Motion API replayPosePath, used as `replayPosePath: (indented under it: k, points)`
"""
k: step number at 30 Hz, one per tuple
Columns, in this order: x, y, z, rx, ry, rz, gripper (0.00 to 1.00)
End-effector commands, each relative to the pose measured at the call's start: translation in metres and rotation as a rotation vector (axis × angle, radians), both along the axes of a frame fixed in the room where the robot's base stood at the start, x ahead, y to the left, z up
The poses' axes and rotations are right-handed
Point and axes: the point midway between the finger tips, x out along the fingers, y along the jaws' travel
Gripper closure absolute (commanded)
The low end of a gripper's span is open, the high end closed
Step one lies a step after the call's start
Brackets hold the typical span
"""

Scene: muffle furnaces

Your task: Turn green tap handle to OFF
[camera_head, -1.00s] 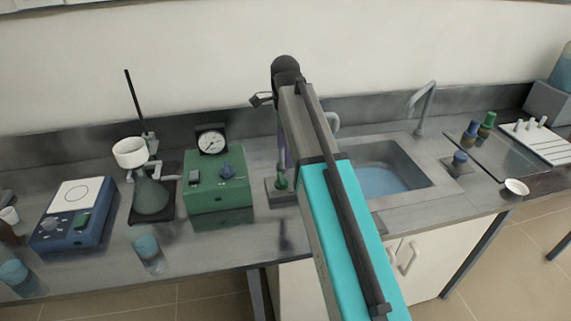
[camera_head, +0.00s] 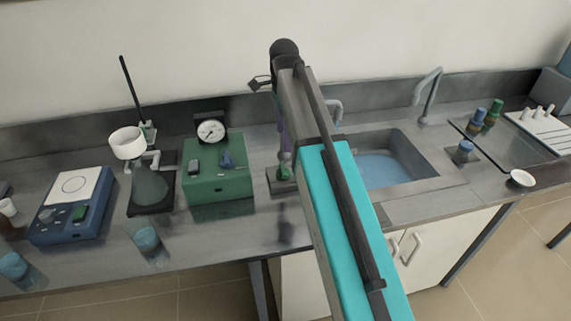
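A small green tap handle (camera_head: 285,173) stands on a grey plate (camera_head: 272,188) on the bench, left of the sink. Only a little of it shows. My arm reaches up the middle of the view and covers the area right of it. The slim lower end of my arm, with my gripper (camera_head: 284,161), hangs down behind the arm link, directly over the green handle and very close to it. I cannot tell whether it touches the handle. The fingers are too small and covered to show whether they are open or shut. The handle's direction is also hidden.
A green box (camera_head: 218,185) with a dial gauge (camera_head: 210,131) stands close on the left. A flask with a white funnel (camera_head: 127,143) is beyond it. The sink (camera_head: 425,170) and a blue-topped tap (camera_head: 465,149) are on the right.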

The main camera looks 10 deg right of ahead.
Motion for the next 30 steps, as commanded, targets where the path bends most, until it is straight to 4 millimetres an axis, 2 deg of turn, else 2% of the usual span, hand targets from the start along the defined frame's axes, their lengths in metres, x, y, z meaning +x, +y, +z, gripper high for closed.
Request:
replayPosePath:
  k: [30]
  points:
    - [-0.001, -0.002, -0.101, 0.000, 0.001, -0.002, 0.28]
